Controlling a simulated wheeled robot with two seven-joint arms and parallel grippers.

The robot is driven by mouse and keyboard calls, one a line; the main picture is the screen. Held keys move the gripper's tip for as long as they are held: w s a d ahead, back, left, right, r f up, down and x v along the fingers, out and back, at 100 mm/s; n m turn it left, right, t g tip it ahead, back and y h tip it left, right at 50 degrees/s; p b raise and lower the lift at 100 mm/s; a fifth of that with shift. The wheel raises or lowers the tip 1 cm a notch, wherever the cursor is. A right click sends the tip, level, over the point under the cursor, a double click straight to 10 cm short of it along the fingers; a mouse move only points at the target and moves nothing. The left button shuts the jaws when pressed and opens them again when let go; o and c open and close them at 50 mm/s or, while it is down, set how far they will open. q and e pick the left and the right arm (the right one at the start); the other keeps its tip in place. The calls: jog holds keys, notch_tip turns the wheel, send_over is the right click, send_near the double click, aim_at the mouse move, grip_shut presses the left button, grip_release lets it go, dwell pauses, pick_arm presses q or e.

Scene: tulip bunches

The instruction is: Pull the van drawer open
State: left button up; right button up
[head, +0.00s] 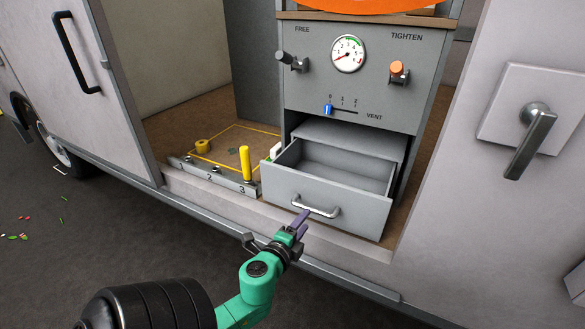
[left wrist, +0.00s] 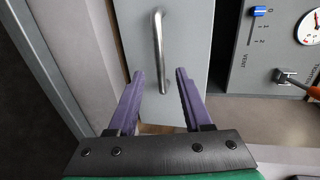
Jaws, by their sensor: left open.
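The grey van drawer (head: 325,209) stands pulled out of its cabinet, and its empty inside shows in the head view. Its silver bar handle (head: 316,207) is on the front face. My left gripper (head: 300,222) is open and empty, just in front of the drawer at the handle's left end. In the left wrist view, the handle (left wrist: 157,45) runs up and down the picture, its lower end between the two purple fingers (left wrist: 160,76). I cannot tell whether the fingers reach around the bar or stop short of it. My right gripper is not in view.
Above the drawer is a grey panel (head: 352,92) with a gauge, two knobs and a blue vent slider (head: 327,110). A numbered rail (head: 213,176) with a yellow post (head: 245,163) lies left of the drawer. A door handle (head: 531,140) is at the right. Open ground lies in front.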

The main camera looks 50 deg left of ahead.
pick_arm(q)
jog(key=b+v, duration=0.1)
jog(key=v, duration=0.6)
jog(key=shift+b, duration=0.3)
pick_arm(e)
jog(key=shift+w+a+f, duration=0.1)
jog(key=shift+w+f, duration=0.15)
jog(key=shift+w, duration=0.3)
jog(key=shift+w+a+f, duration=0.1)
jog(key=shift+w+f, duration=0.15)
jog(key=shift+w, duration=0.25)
pick_arm(q)
jog(key=shift+s, duration=0.1)
